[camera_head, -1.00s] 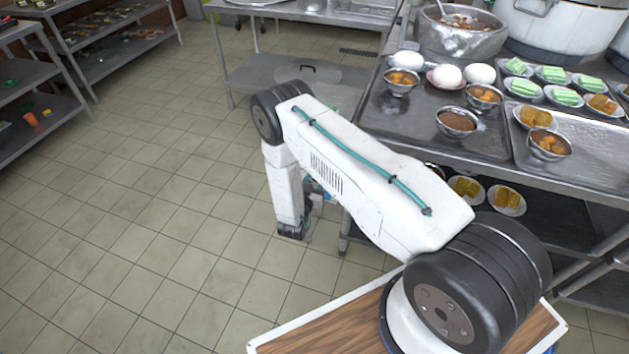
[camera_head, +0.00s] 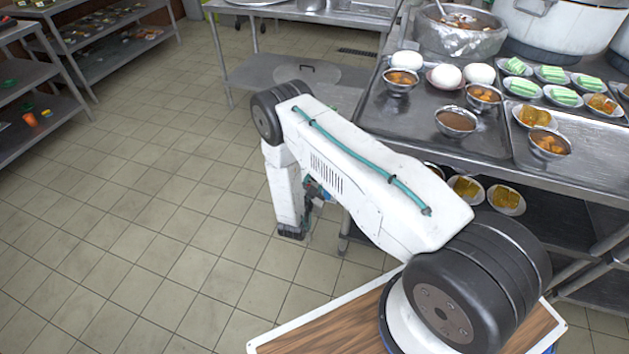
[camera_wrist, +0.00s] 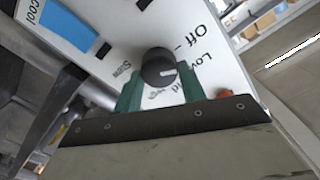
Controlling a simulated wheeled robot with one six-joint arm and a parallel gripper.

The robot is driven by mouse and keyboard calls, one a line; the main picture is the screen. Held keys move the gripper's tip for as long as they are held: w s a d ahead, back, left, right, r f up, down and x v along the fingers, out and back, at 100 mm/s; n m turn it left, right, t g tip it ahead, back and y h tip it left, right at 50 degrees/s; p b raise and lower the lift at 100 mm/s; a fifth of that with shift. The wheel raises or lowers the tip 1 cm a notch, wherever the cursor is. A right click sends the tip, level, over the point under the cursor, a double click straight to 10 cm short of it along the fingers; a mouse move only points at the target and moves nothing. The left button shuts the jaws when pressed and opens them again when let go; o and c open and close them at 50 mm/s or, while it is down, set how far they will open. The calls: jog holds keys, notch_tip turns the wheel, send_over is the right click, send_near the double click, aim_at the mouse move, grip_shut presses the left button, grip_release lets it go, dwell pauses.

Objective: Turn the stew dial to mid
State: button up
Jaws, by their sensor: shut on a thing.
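The stew dial (camera_wrist: 158,62) is a round black knob with a white pointer mark, on a white panel (camera_wrist: 222,72) in the wrist view. The mark points right and slightly down, toward the space between "Low" and a partly covered label ending in "d". "Off" is printed above these. A small label beside the knob's left looks like "Stew". My gripper (camera_wrist: 160,76) is shut on the dial, with a green finger on each side. The fingers and dark gripper body cover part of the lettering. In the head view the dial is hidden and my arm blocks most of my gripper.
In the head view, a steel counter (camera_head: 480,150) at right holds bowls, plates and large pots. A steel table (camera_head: 290,75) stands behind my arm. The tiled floor (camera_head: 130,230) at left is clear.

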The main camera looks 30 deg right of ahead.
jog(key=m, duration=0.6)
jog(key=shift+s+f, duration=0.1)
jog(key=shift+f, duration=0.05)
jog(key=m, duration=0.5)
jog(key=shift+f+m, duration=0.1)
jog(key=shift+m, duration=0.2)
jog(key=o, duration=0.9)
jog(key=shift+o, duration=0.2)
jog(key=v, duration=0.7)
jog(key=shift+s+a, duration=0.25)
jog(key=shift+s, duration=0.1)
